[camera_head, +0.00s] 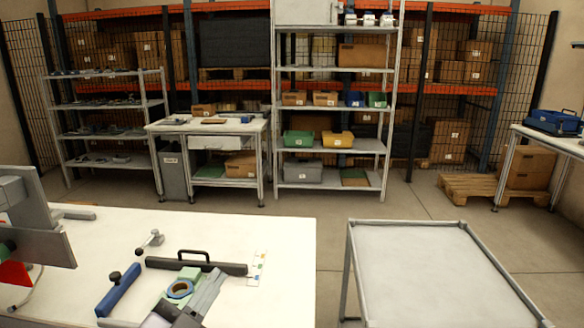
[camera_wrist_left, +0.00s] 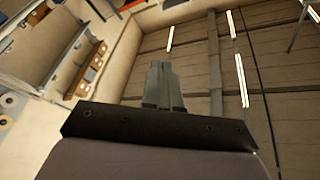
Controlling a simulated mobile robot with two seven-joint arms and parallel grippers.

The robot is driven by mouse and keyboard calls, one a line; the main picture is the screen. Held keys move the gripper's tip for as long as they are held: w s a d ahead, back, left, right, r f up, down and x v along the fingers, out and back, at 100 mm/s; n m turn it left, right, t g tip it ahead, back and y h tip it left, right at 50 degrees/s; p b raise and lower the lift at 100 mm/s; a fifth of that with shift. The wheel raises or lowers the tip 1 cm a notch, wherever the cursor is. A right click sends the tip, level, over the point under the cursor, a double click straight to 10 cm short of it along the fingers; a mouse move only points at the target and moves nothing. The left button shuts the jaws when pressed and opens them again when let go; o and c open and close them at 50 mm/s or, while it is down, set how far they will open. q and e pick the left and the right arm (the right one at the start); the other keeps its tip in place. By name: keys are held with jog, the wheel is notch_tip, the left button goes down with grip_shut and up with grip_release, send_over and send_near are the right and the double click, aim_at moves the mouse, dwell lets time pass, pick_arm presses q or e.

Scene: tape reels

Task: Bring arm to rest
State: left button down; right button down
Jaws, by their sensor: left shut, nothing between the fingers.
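My left gripper (camera_head: 212,281) shows at the bottom of the head view, in front of the white table (camera_head: 285,240). Its grey fingers are closed together with nothing between them. In the left wrist view, the shut fingers (camera_wrist_left: 161,85) stand above a dark plate, with the ceiling and shelving beyond them. My right gripper is in neither view.
A dark bar with a handle (camera_head: 196,266), a blue bar (camera_head: 118,290) and a small metal piece (camera_head: 150,241) lie on the white table. A grey-topped cart (camera_head: 430,270) stands at right. Shelves (camera_head: 330,145) and a workbench (camera_head: 208,127) stand behind, across open floor.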

pick_arm(q)
jog(key=s+a+f+n+g+y, duration=0.3)
jog(key=a+f+n+y, duration=0.15)
jog(key=f, duration=0.25)
jog(key=s+a+f+n+g+y, duration=0.3)
jog(key=a+f+n+y, duration=0.15)
jog(key=f, duration=0.25)
jog(key=s+a+f+g, duration=0.1)
jog(key=s+f+g, duration=0.2)
jog(key=s, duration=0.3)
jog(key=s+f+g+h, duration=0.1)
jog(key=s+f+g, duration=0.25)
jog(key=s, duration=0.25)
jog(key=s+a+f+g, duration=0.1)
jog(key=s+f+g, duration=0.25)
jog(key=s, duration=0.25)
jog(key=w+d+f+t+h, duration=0.2)
jog(key=w+d+f+t, duration=0.1)
jog(key=w+f+t, duration=0.3)
jog(key=shift+w+f+t, duration=0.25)
jog(key=shift+f+t, duration=0.25)
jog(key=shift+f, duration=0.75)
